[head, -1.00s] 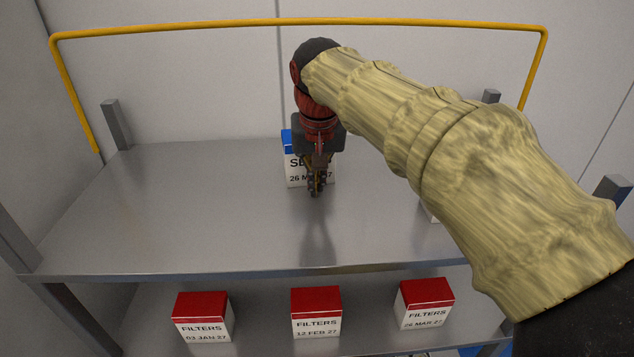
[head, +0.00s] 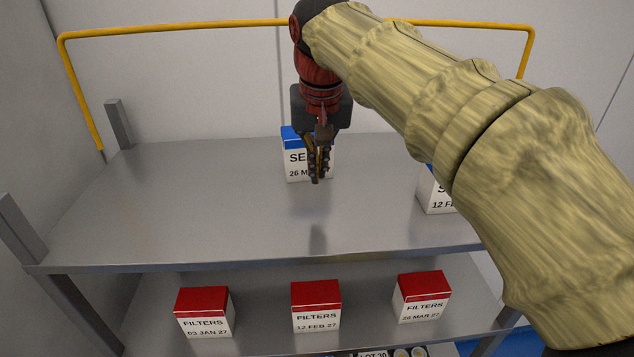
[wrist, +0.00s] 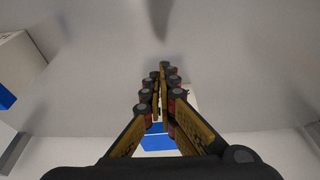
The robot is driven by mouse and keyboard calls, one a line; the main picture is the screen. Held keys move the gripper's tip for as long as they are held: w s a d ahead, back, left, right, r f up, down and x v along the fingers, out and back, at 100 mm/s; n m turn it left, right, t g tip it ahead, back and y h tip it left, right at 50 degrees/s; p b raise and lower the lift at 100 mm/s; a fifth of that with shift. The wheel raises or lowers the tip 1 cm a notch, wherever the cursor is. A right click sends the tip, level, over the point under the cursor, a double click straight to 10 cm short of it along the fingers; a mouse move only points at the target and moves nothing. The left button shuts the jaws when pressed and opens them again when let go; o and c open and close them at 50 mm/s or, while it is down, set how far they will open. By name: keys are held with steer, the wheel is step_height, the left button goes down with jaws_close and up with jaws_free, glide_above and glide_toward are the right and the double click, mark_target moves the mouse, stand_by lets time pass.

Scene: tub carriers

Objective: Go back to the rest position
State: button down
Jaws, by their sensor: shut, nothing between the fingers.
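My gripper (head: 319,176) is shut and empty, pointing down above the upper shelf (head: 200,205) in the head view. It is in front of a white box with a blue top (head: 293,157) and hides part of its label, which starts "SE" and "26 M". In the wrist view the closed fingers (wrist: 163,75) are apart from the shelf surface, and a blue-topped box (wrist: 157,143) shows partly behind them.
A second blue-topped box (head: 435,193) stands at the right of the upper shelf, partly behind my arm. Three red-topped FILTERS boxes (head: 205,313), (head: 316,307), (head: 421,297) stand on the lower shelf. A yellow rail (head: 180,27) runs behind. The upper shelf's left is clear.

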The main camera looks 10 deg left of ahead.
steer(key=s+d+f+m+t, duration=0.1)
steer(key=s+d, duration=0.4)
steer(key=d, duration=0.4)
steer(key=s+d+f, duration=0.2)
steer(key=s+d, duration=0.4)
steer(key=d, duration=0.3)
steer(key=s+d+f+m+t, duration=0.1)
steer(key=s+d+f, duration=0.4)
steer(key=s+f, duration=0.25)
steer(key=s+d+f+m, duration=0.1)
steer(key=s+d+f, duration=0.3)
steer(key=s+f, duration=0.3)
step_height(320, 180, down, 29)
steer(key=b, duration=2.7)
steer(key=shift+w+d+h+b, duration=0.2)
steer(key=shift+w+h+b, duration=0.15)
steer(key=shift+w+h, duration=0.1)
